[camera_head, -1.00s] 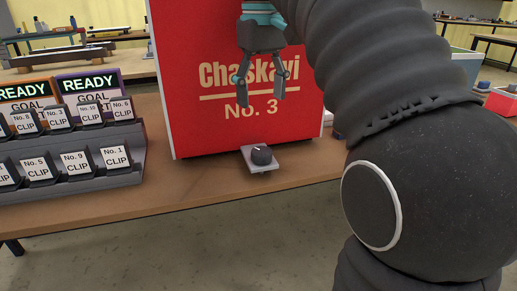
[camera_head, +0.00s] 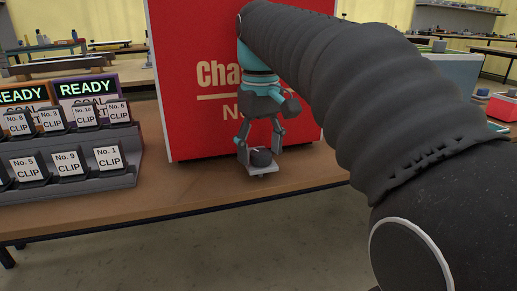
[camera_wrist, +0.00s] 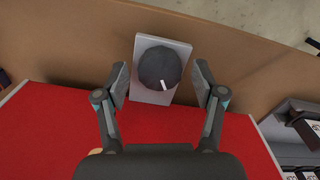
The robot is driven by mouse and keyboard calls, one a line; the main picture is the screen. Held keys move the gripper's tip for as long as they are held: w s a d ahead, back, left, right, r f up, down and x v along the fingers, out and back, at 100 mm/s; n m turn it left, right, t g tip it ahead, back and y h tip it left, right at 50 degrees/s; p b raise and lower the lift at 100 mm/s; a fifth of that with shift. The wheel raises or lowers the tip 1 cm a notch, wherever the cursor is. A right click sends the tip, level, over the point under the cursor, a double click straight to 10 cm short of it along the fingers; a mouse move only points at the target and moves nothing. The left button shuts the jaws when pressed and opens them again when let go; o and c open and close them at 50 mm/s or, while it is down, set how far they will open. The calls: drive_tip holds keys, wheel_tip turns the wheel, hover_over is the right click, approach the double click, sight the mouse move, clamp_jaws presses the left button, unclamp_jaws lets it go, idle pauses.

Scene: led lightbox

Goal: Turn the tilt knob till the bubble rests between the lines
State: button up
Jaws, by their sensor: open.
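The tilt knob (camera_head: 261,157) is a dark round knob on a small light grey plate (camera_head: 262,170) at the table's front, before the red box. In the wrist view the knob (camera_wrist: 160,68) shows a white pointer mark toward its lower side, and the plate (camera_wrist: 150,96) lies under it. My gripper (camera_head: 261,150) is open just above and around the knob. In the wrist view its two fingertips (camera_wrist: 160,82) stand to the left and right of the knob, with gaps on both sides. No bubble or lines can be seen in either view.
The red box (camera_head: 195,100) with "Chaskavi" lettering stands right behind the knob, partly hidden by my arm. A grey stepped rack (camera_head: 90,185) of several numbered clips stands at left, with READY signs (camera_head: 86,88) behind. The wooden table (camera_head: 200,192) is clear between rack and knob.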

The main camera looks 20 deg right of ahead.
drive_tip(key=c, duration=1.1)
drive_tip(key=shift+c, duration=0.2)
drive_tip(key=shift+r, duration=0.1)
drive_tip(key=m+p, duration=0.2)
drive_tip(key=shift+r+m+p, duration=0.1)
drive_tip(key=shift+m+p, duration=0.2)
drive_tip(key=shift+m, duration=0.1)
drive_tip(key=m+p, duration=0.2)
drive_tip(key=m, duration=0.1)
drive_tip(key=shift+m, duration=0.3)
drive_tip(key=m+p, duration=0.2)
drive_tip(key=m, duration=0.1)
drive_tip(key=shift+s+m, duration=0.1)
drive_tip(key=shift+m, duration=0.2)
drive_tip(key=shift+d+f+m+p, duration=0.15)
drive_tip(key=shift+m+p, duration=0.3)
drive_tip(key=shift+m, duration=0.5)
drive_tip(key=shift+a+f+m+p, duration=0.1)
drive_tip(key=shift+m+p, duration=0.35)
drive_tip(key=shift+m, duration=0.5)
